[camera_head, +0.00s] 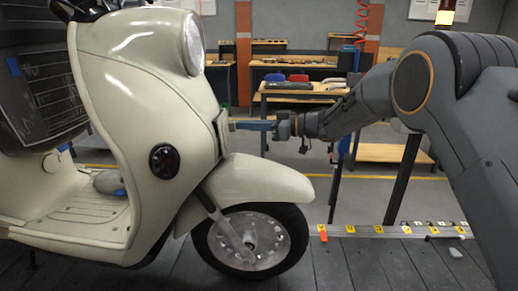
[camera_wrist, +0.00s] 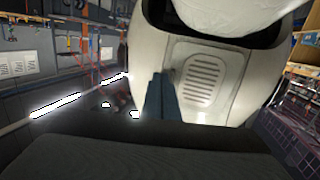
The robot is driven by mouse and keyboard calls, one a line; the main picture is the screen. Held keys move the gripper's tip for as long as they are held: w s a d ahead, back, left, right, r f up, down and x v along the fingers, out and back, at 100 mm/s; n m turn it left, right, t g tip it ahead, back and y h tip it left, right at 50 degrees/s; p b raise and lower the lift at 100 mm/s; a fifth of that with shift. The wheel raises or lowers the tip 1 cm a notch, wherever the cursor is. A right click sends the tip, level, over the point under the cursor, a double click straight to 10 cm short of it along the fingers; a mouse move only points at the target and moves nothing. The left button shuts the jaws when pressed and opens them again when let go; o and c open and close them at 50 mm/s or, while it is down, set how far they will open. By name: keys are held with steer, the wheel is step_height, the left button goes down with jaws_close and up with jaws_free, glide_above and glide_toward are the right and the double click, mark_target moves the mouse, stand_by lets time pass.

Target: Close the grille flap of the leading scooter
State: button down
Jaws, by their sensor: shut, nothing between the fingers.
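The cream scooter (camera_head: 135,75) stands at the left in the head view, its front facing right. Its grille flap (camera_head: 221,130) shows nearly edge-on on the front, above the front fender. In the wrist view the grille flap (camera_wrist: 200,77) is a pale panel with a column of slots, seen face-on. I cannot tell how far it stands from its frame. My gripper (camera_head: 236,126) is shut and empty, its tips pointing left right by the flap. In the wrist view my gripper (camera_wrist: 160,85) overlaps the flap's left edge. Whether it touches is unclear.
The front fender (camera_head: 258,181) and front wheel (camera_head: 252,238) are below my gripper. A pale rail with yellow tags (camera_head: 390,230) runs along the slatted floor. Workbenches (camera_head: 305,92) stand at the back.

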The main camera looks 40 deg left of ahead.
steer(key=shift+s+a, duration=0.1)
steer(key=shift+a, duration=0.05)
stand_by(0.3)
steer(key=w+a+b+v, duration=0.1)
steer(key=w+v, duration=0.2)
steer(key=v, duration=1.1)
